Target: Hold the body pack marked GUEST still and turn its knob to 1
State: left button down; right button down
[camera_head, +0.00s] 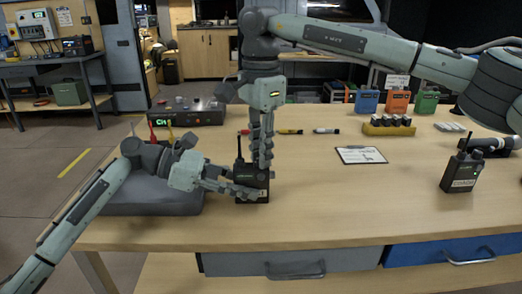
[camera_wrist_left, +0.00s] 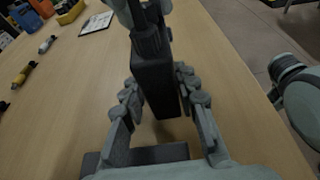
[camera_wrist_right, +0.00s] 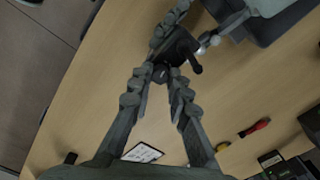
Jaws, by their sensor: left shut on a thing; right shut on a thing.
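A black body pack (camera_head: 252,180) stands upright near the table's front edge. Its front label is mostly hidden by my left fingers, so I cannot read its name. My left gripper (camera_head: 247,191) is shut on the pack from the left, low down, and the left wrist view shows the pack (camera_wrist_left: 155,82) between its fingers. My right gripper (camera_head: 262,163) points down and is shut on the knob (camera_wrist_right: 160,73) on the pack's top. The stubby antenna (camera_wrist_right: 195,67) is beside the fingers. The knob's setting cannot be read.
A second body pack (camera_head: 461,173), marked COACH, stands at the right. A grey case (camera_head: 150,203) lies under my left arm. A clipboard (camera_head: 361,155), a yellow battery holder (camera_head: 389,126) and several markers (camera_head: 290,131) lie behind. The front middle of the table is clear.

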jog(key=c, duration=1.7)
grip_release()
jog(key=shift+r, duration=3)
pick_arm(q)
jog(key=c, duration=1.1)
grip_release()
jog(key=shift+o, duration=0.2)
